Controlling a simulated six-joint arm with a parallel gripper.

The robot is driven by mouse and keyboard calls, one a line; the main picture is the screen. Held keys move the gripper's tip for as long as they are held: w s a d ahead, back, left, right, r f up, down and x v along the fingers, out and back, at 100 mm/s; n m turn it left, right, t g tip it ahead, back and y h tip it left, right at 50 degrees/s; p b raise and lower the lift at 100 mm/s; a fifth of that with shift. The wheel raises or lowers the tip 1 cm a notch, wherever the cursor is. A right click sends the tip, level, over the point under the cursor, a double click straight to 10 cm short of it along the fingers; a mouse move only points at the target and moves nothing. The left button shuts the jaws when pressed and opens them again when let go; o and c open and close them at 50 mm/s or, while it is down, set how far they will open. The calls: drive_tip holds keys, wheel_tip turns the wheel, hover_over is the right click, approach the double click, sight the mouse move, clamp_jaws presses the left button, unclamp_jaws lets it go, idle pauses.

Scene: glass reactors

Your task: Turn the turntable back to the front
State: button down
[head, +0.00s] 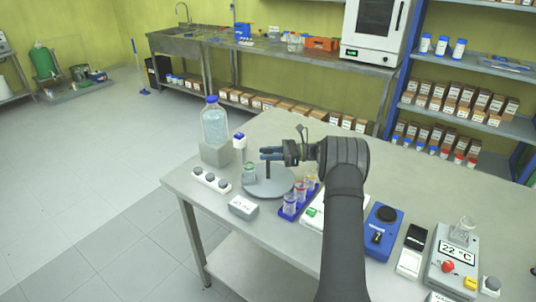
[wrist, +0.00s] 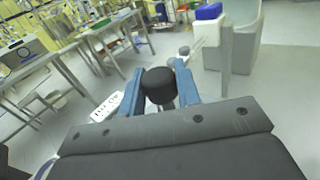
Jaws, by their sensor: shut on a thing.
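The turntable (head: 262,190) is a round grey disc on the table, left of the arm. A black upright knob (head: 268,171) stands on it, and its round top shows in the wrist view (wrist: 158,84). A small glass vessel with a greenish tint (head: 249,173) stands at the disc's left edge. My gripper (head: 270,154) has its blue fingers on either side of the knob's top and is shut on it. The fingers (wrist: 160,92) also flank the knob in the wrist view. The disc's surface is hidden in the wrist view.
A white strip with dark knobs (head: 211,181) and a labelled grey box (head: 243,207) lie close to the disc. A blue rack (head: 290,211) with vials stands at its front right.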

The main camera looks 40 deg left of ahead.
drive_tip(key=shift+n+g+h, duration=1)
drive_tip(key=shift+g+h, duration=0.1)
drive_tip(key=shift+g, duration=0.1)
drive_tip(key=shift+n+g+h, duration=0.4)
drive_tip(key=shift+h, duration=0.1)
drive_tip(key=c, duration=1.1)
unclamp_jaws()
drive_tip(key=shift+m+t+y, duration=0.5)
drive_tip(key=shift+y, duration=0.1)
